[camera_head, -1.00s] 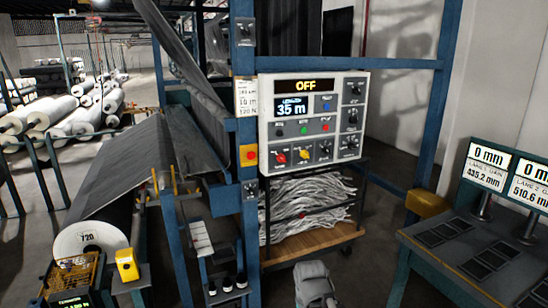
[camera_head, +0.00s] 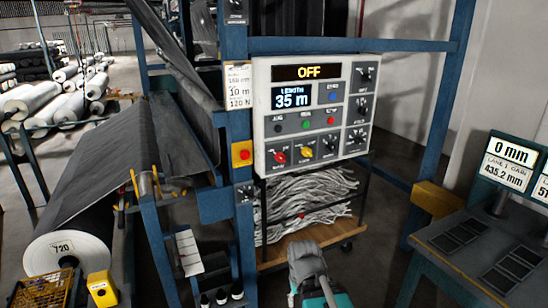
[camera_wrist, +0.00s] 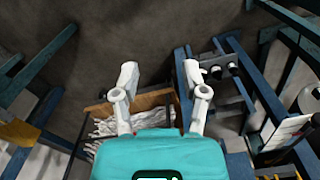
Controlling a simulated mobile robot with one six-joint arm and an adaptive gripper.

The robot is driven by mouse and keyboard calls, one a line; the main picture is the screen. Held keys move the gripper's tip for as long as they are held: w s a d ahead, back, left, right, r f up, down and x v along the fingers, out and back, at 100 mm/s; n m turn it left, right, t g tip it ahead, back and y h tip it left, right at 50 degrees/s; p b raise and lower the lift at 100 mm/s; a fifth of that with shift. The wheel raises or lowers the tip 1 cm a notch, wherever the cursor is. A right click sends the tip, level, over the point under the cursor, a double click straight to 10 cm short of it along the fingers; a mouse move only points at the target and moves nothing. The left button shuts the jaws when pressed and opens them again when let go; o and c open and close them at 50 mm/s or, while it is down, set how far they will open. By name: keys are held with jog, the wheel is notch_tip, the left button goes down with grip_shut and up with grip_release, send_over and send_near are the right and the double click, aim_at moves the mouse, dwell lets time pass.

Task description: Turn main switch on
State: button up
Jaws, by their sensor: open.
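The control panel (camera_head: 317,112) is a pale box on the blue frame. Its top display (camera_head: 306,72) reads OFF, and a blue screen (camera_head: 291,97) below reads length 35 m. Along its lower row are a red knob (camera_head: 280,157), a yellow knob (camera_head: 307,152) and a black knob (camera_head: 328,146). I cannot read which one is the main switch. My teal gripper body shows at the bottom of the head view, below and apart from the panel. In the wrist view my gripper (camera_wrist: 161,74) is open and empty, its two pale fingers spread apart above the floor.
A rack of pale material (camera_head: 305,208) stands under the panel. A yellow box with a red button (camera_head: 241,154) is on the blue post at left. A bench with displays (camera_head: 470,245) stands at right. A dark fabric roll (camera_head: 70,250) is at left.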

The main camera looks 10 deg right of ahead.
jog(key=shift+w+d, duration=0.4)
